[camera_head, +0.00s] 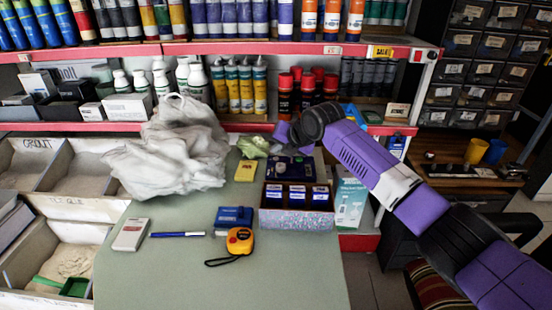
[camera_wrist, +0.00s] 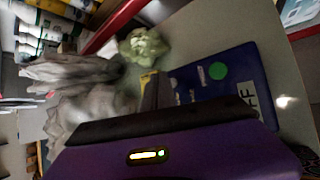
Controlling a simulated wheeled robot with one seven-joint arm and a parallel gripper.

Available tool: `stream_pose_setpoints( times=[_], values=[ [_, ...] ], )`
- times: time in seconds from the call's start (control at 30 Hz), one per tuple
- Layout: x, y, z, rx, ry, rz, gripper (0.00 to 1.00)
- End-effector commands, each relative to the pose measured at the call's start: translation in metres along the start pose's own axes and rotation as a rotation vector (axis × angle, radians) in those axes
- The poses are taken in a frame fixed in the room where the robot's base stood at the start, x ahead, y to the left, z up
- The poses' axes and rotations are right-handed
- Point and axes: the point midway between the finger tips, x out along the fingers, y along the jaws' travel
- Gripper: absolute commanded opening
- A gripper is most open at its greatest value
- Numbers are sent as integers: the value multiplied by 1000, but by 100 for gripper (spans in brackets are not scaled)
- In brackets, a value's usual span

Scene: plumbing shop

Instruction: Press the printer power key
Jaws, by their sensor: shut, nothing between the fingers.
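A dark blue device (camera_head: 290,168), which I take to be the printer, lies at the back of the grey-green counter. In the wrist view its dark blue top (camera_wrist: 215,90) carries a round green spot (camera_wrist: 217,71), pale marks and a label (camera_wrist: 248,98) that seems to read "OFF". I cannot tell for sure which mark is the power key. My purple gripper (camera_head: 282,133) is shut and empty, above the back edge of the device. Its purple body hides the lower part of the wrist view. Contact with the device cannot be made out.
A crumpled grey-white bag (camera_head: 172,150) and a green crumpled piece (camera_head: 253,146) lie left of the device. A box with dark blue compartments (camera_head: 297,218) stands in front. A yellow tape measure (camera_head: 239,241) lies nearer. A red-edged shelf (camera_head: 240,127) runs behind.

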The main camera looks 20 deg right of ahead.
Motion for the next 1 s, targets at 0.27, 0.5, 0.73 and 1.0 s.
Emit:
stream_pose_setpoints(
  times=[0.27,0.5,0.73,1.0],
  values=[
    [0,0,0,0,0,0,0],
    [1,-1,-1,0,0,0,0],
    [6,-5,-5,0,1,0,0],
    [6,-4,-5,0,0,0,0]
  ],
)
